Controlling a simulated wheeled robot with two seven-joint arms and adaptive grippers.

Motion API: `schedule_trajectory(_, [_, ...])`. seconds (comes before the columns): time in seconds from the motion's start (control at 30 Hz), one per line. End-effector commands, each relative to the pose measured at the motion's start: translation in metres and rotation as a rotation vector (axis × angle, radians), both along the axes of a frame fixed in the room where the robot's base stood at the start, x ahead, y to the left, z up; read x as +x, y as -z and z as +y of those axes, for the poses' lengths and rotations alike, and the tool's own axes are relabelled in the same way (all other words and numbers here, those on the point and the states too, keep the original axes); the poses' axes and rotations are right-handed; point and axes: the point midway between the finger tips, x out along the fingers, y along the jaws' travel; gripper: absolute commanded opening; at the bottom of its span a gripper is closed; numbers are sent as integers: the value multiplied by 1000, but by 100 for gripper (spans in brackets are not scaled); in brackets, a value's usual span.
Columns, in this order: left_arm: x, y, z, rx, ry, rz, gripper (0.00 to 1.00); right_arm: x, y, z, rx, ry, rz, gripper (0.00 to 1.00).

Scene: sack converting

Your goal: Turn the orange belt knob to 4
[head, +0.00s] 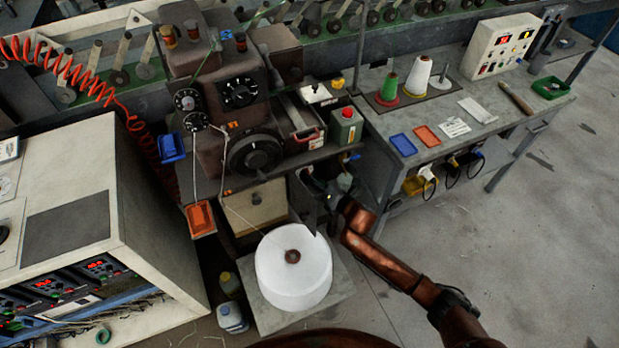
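A brown sewing-type machine (225,75) stands on a bench at the upper middle. Its face carries a black dial with white marks (239,93), two smaller round dials (187,100) (196,121) and a large dark handwheel (255,155). I cannot tell which of these is the orange belt knob, and no number is readable. My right gripper (318,190) is dark and small, in front of the bench and right of the handwheel, apart from the dials. Its fingers are too unclear to tell their opening. My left gripper is not in view.
A large white thread cone (292,272) stands on a low platform in front of the machine. A green-and-red can (346,126) stands on the bench's right. A control cabinet (70,210) fills the left. A side table (465,130) holds spools and trays. Floor at right is open.

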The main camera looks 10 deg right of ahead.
Motion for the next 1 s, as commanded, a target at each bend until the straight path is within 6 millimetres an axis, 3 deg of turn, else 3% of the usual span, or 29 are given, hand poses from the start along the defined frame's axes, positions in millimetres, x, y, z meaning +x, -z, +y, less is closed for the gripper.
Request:
schedule_trajectory(0.43, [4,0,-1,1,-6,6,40,9,2,3,2,1,0,39])
schedule_trajectory(1.0, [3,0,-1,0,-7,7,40,9,2,3,1,1,1,0])
